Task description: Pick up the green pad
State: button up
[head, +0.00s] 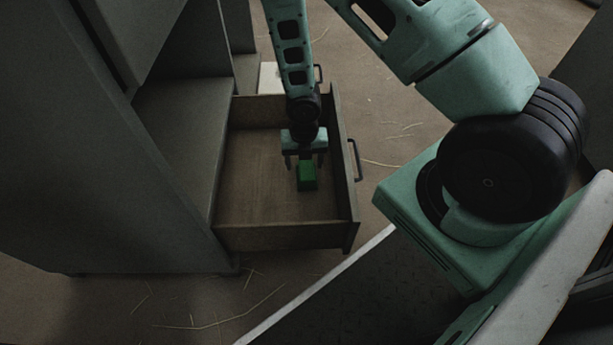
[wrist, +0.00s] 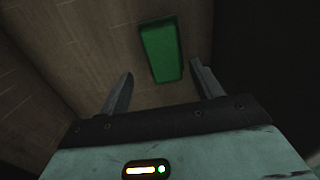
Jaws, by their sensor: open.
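The green pad (head: 307,177) is a small green block inside the open drawer (head: 255,236), near the drawer's front panel. In the wrist view the green pad (wrist: 161,52) lies on the brown drawer floor, beyond my fingertips and slightly right of the middle of the gap. My gripper (head: 304,160) is over the drawer and points down at the pad. In the wrist view my gripper (wrist: 161,83) has its two fingers spread apart with nothing between them. The pad's far end shows clear of the fingers.
The drawer's front panel with its handle (head: 355,160) stands close to the right of the pad. A grey cabinet (head: 110,185) is on the left. The left part of the drawer floor (head: 250,180) is bare. Straw bits lie on the ground.

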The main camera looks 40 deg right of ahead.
aim_at(306, 169)
jog(key=f+b, duration=0.2)
jog(key=d+f+b, duration=0.1)
jog(key=f+b, duration=0.1)
jog(key=f, duration=0.1)
jog(key=shift+w, duration=0.1)
jog(key=c, duration=1.1)
